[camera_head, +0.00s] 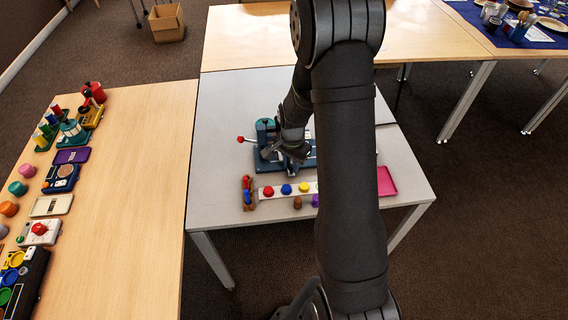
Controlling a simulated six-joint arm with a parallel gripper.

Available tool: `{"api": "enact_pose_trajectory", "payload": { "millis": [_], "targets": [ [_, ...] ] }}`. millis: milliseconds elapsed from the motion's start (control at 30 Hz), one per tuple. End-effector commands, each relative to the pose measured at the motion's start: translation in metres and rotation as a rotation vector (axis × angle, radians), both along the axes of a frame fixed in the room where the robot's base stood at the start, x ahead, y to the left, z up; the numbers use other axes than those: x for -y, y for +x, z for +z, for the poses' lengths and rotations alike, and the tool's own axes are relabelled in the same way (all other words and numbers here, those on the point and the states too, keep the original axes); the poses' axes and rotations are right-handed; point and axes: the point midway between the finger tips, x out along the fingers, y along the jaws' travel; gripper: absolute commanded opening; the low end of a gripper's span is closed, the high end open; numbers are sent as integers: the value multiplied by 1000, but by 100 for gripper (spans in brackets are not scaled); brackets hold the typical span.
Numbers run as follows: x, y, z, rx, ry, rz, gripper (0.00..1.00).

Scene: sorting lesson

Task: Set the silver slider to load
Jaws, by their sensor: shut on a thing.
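A blue-teal device (262,163) with a red-knobbed lever (241,139) on its left stands on the grey table. My gripper (281,158) is low over the middle of this device, its fingers pointing down at it. It is shut on a small part there, which I take to be the silver slider. The slider itself is hidden by the fingers, and its position and any load mark cannot be read. My arm covers the right part of the device.
In front of the device is a white strip (278,191) with red, blue and yellow pieces. A pink tray (387,181) lies to the right. The wooden table (130,200) at left holds several toys along its far left edge. The grey table's left part is clear.

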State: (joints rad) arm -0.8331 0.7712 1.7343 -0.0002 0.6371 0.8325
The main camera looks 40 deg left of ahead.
Motion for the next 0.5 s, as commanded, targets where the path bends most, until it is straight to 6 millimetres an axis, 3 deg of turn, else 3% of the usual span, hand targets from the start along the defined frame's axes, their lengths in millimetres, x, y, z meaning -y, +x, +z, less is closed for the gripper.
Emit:
{"api": "enact_pose_trajectory", "payload": {
  "millis": [200,500],
  "targets": [
    [32,33,0,1,2,-6,0],
    [42,42,1,2,2,0,0]
  ]
}}
